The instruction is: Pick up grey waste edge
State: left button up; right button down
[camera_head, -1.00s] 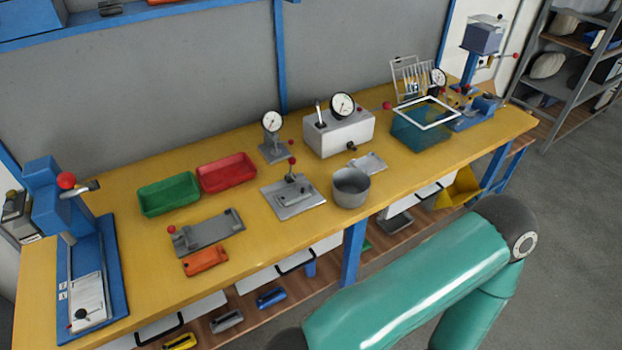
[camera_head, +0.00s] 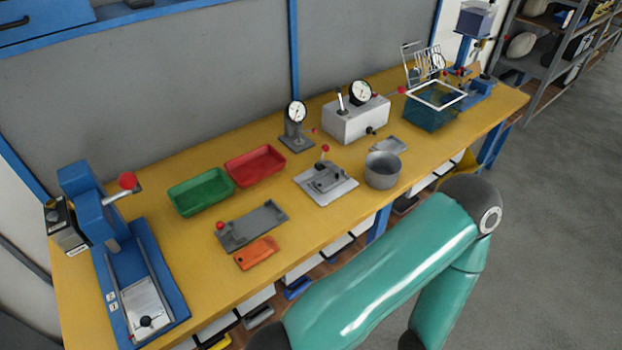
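I cannot make out a grey waste edge for certain. Grey things on the yellow bench (camera_head: 190,285) are a flat clamp plate (camera_head: 262,221) with a red knob, a square fixture (camera_head: 340,190) with a red-knobbed lever, a round pot (camera_head: 382,173) and a small flat plate (camera_head: 390,146). An orange part (camera_head: 256,253) lies in front of the clamp plate. One of my teal arms crosses the lower right of the view, in front of the bench. Neither of my grippers is in view.
A green tray (camera_head: 201,207) and a red tray (camera_head: 256,180) stand on the bench. A blue press (camera_head: 90,205) is at the left end. A dial gauge (camera_head: 295,113), a white box (camera_head: 356,122) and a teal bin (camera_head: 430,118) stand toward the back right.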

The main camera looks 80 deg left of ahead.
aim_at(342, 172)
jog(key=z, duration=0.05)
jog(key=k, duration=0.45)
jog(key=u, duration=0.8)
jog(key=i, duration=1.05)
jog(key=u, duration=0.55)
jog(key=k, duration=0.85)
jog(key=u, duration=0.15)
jog(key=i, duration=0.9)
jog(key=z, duration=0.05)
